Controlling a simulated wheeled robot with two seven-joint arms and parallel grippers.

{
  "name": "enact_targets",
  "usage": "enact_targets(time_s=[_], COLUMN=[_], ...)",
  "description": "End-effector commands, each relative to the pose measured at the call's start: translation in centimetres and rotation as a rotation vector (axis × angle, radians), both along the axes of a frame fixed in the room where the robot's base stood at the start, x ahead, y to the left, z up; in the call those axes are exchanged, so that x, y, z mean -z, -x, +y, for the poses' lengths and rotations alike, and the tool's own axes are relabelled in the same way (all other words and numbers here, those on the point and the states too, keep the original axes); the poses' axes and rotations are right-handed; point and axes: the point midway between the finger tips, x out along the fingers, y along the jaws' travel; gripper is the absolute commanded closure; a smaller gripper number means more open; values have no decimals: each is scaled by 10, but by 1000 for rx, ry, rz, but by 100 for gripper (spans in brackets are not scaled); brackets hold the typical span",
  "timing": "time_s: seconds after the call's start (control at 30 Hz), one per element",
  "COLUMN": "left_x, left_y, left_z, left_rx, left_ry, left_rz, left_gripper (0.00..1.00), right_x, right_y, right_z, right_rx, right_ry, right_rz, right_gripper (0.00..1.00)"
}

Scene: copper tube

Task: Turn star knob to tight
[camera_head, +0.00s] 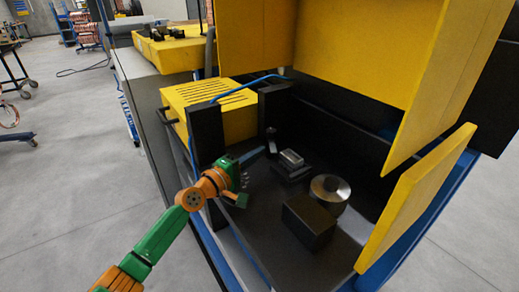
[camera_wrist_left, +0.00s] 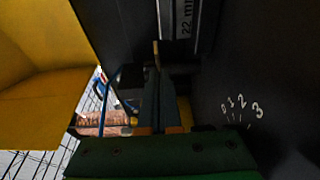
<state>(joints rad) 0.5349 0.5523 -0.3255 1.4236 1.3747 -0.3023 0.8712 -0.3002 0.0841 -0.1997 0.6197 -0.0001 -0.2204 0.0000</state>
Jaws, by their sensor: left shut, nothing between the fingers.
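My left gripper (camera_head: 262,151) reaches into the machine from the left, with its narrow grey fingers together and nothing between them. In the left wrist view, the shut fingers (camera_wrist_left: 157,75) point up the picture, below a dark block with a "22 mm" label (camera_wrist_left: 186,18). A white scale marked 0 to 3 (camera_wrist_left: 241,108) is on the dark surface to their right. I cannot pick out the star knob with certainty. A small dark upright part (camera_head: 271,140) stands just beyond the fingertips, and I cannot tell whether they touch. My right gripper is not in view.
A metal block fixture (camera_head: 290,160), a round metal drum (camera_head: 329,188) and a black box (camera_head: 309,222) stand on the dark bed to the right. Black posts (camera_head: 206,133) stand beside my wrist. Yellow panels (camera_head: 418,205) flank the bed on the right.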

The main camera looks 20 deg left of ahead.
Motion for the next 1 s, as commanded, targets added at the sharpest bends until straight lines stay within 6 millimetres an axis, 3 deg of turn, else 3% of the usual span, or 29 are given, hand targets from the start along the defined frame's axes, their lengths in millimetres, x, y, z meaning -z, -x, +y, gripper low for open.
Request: enact_targets(time_s=[0.43,0.67,1.0], left_x=[0,-1,1], left_y=[-3,-4,-4], left_z=[-9,-32,-32], left_rx=[0,0,0], left_ry=[0,2,-1], left_rz=[0,1,0], left_gripper=[100,100,100], right_x=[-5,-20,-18], right_y=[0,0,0], right_z=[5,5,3], right_rx=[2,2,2], right_ry=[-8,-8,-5], right_rz=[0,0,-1], right_gripper=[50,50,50])
